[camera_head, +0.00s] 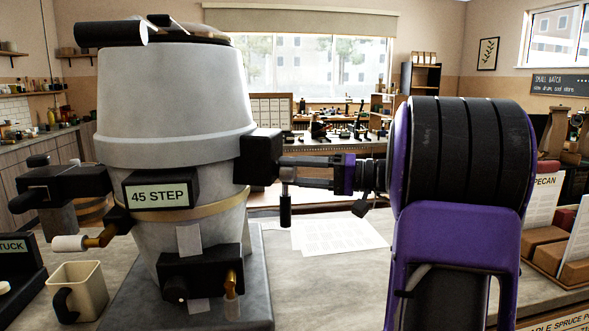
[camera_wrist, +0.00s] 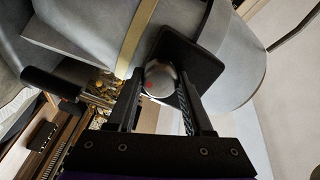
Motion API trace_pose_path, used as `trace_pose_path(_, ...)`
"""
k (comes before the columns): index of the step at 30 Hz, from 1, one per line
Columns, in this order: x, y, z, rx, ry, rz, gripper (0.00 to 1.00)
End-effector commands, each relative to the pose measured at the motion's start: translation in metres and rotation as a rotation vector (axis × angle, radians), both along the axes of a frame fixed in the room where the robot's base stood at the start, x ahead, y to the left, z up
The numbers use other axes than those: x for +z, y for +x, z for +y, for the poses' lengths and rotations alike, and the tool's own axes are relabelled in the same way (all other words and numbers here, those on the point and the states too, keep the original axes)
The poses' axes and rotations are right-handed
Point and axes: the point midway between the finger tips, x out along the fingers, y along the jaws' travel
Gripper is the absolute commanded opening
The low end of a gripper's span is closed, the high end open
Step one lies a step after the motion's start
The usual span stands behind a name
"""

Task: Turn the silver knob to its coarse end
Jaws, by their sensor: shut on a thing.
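The silver knob (camera_wrist: 159,80) is round and shiny, with a small red mark on its face, and sits on a black square mount (camera_wrist: 198,62) in the wrist view. My gripper (camera_wrist: 160,88) has one finger on each side of the knob and is shut on it. In the head view my gripper (camera_head: 284,162) reaches from the right to the black box (camera_head: 259,157) on the side of a large grey bucket-shaped machine (camera_head: 172,105). The knob cannot be made out there. No coarse or fine marking is readable.
The machine bears a "45 STEP" label (camera_head: 160,194), a left-side black box (camera_head: 62,186) and a brass lever with a white handle (camera_head: 82,242). A cream mug (camera_head: 85,287) stands at front left. Papers (camera_head: 340,232) lie on the counter behind my arm.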

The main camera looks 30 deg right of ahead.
Motion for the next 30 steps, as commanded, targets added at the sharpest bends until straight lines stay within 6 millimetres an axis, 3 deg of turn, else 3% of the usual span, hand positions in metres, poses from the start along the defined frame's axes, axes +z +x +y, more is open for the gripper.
trace_pose_path(15, -0.0006, -0.0002, -0.0002, 0.001, 0.012, 0.017, 0.00)
trace_pose_path(16, -0.0006, -0.0002, -0.0002, 0.001, 0.012, 0.017, 0.53)
trace_pose_path(18, -0.0005, -0.0002, -0.0002, 0.000, 0.012, 0.017, 0.65)
trace_pose_path(21, -0.0004, -0.0002, -0.0002, 0.000, 0.012, 0.016, 0.81)
trace_pose_path(30, -0.0002, -0.0008, -0.0013, 0.000, 0.012, 0.016, 0.81)
